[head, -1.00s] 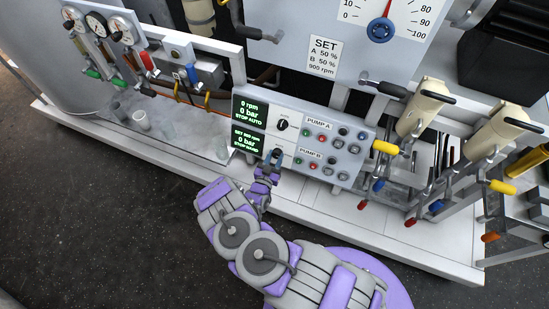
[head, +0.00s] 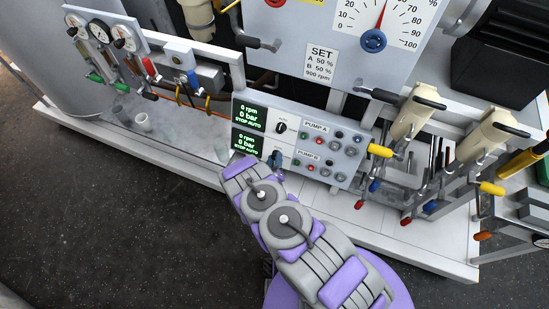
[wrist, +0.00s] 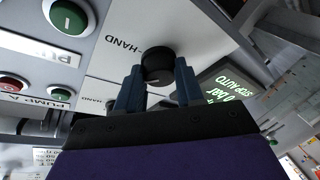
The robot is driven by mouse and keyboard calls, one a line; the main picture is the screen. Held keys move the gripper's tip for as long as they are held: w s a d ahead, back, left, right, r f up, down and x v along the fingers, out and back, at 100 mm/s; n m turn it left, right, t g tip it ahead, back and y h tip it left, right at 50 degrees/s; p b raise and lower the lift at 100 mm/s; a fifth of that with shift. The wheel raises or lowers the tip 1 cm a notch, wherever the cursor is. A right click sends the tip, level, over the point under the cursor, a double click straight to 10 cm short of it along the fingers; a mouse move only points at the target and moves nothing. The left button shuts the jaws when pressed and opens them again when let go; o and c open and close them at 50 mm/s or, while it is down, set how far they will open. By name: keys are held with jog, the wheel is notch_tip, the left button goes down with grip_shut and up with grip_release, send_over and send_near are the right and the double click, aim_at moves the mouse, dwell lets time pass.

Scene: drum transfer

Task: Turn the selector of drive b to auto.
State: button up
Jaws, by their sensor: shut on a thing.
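The lower selector, a round black knob (wrist: 157,64), sits between the two blue fingers of my gripper (wrist: 158,82) in the wrist view, with a HAND label beside it. In the head view my gripper (head: 275,160) is at the lower selector beside the PUMP B row and hides most of that knob. The lower display (head: 246,142) reads 0 rpm, 0 bar, STOP AUTO. The upper display (head: 250,115) also reads STOP AUTO. The upper selector (head: 281,127) stands free above my gripper.
The PUMP A and PUMP B buttons (head: 318,150) are just right of the selectors. Yellow-handled valves (head: 379,151) and red and blue levers stand farther right. A cup (head: 143,122) stands on the ledge at left. The dark floor in front is clear.

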jog(key=shift+a+n+g+y+p, duration=0.1)
jog(key=shift+n+g+y+p, duration=0.35)
jog(key=shift+n, duration=1.1)
jog(key=shift+d+n+g+y+p, duration=0.15)
jog(key=shift+n+g+p, duration=0.35)
jog(key=shift+n+p, duration=0.75)
jog(key=shift+a+n+g+y+p, duration=0.15)
jog(key=shift+n+g+y+p, duration=0.25)
jog(key=shift+n, duration=1.5)
jog(key=shift+s, duration=0.1)
jog(key=o, duration=1)
jog(key=shift+a, duration=0.1)
jog(key=shift+o, duration=0.2)
jog(key=shift+r, duration=0.1)
jog(key=shift+s+r, duration=0.15)
jog(key=shift+s, duration=0.1)
jog(key=p+v, duration=0.2)
jog(key=v, duration=1.4)
jog(key=shift+s, duration=0.2)
jog(key=shift+a+r, duration=0.1)
jog(key=shift+r, duration=0.05)
